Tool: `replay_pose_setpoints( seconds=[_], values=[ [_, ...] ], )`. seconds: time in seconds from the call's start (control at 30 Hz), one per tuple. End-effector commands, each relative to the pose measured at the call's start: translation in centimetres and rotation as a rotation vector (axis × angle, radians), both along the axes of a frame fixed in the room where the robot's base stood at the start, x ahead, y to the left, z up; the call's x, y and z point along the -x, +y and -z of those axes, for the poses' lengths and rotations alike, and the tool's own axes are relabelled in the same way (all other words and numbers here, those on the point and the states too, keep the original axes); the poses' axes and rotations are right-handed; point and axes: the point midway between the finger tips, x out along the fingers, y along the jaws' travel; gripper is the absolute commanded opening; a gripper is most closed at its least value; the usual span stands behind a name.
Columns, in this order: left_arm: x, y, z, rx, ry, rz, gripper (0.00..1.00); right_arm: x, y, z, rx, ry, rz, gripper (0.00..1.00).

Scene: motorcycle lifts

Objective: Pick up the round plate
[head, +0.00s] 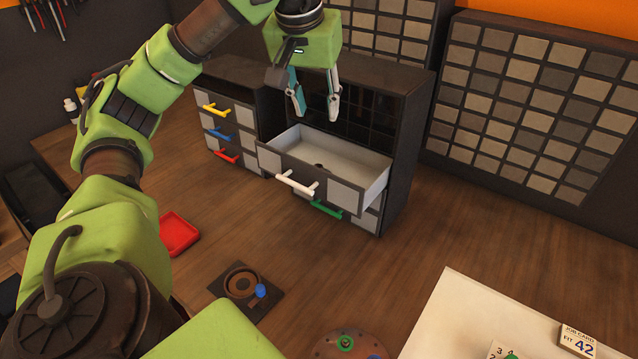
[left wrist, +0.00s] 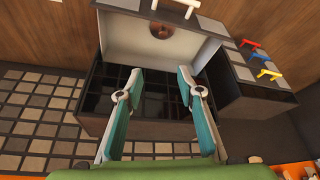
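A round brown plate (left wrist: 163,31) lies in the open drawer, close to its front wall, in the left wrist view. In the head view only a small dark part of it (head: 319,166) shows over the drawer front. The drawer (head: 345,160) is pale inside, has a white handle (head: 297,183) and is pulled out of the dark cabinet. My left gripper (head: 317,108) is open and empty above the back of the drawer, apart from the plate. Its two teal-lined fingers (left wrist: 158,85) stand wide apart in the left wrist view. My right gripper is not in view.
Drawers with yellow, blue and red handles (head: 221,132) are shut at the left. A red tray (head: 178,234), a dark square holder (head: 243,287) and a brown disc with coloured knobs (head: 350,346) are nearer. A white tabletop (head: 450,310) is at lower right.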

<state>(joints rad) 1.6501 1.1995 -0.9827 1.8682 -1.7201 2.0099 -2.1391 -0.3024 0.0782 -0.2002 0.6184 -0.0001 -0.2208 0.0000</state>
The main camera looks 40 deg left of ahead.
Motion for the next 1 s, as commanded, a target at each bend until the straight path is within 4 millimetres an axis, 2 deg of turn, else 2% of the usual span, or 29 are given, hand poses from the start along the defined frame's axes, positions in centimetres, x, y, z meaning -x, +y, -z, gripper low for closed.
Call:
replay_pose_setpoints(
  seconds=[0.03, 0.07, 0.3, 0.47, 0.73, 1.0],
  values=[
    [0.0, 0.0, 1.7, 0.0, 0.0, 0.0, 0.34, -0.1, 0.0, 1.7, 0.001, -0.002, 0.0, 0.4],
    [0.0, 0.0, 2.1, 0.0, 0.0, 0.0, 0.34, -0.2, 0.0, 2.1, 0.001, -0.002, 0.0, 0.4],
    [-0.2, 0.1, 3.6, 0.0, 0.001, 0.0, 0.34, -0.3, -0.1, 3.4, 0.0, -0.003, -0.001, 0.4],
    [-0.9, 0.4, 6.0, 0.002, 0.005, 0.001, 0.34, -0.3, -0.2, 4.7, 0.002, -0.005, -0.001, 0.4],
    [-2.4, 1.4, 9.8, 0.0, 0.003, -0.002, 0.34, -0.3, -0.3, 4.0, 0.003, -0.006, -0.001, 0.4],
    [-2.7, 1.8, 11.7, -0.001, 0.004, -0.001, 0.34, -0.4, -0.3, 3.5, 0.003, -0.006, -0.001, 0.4]
  ],
)
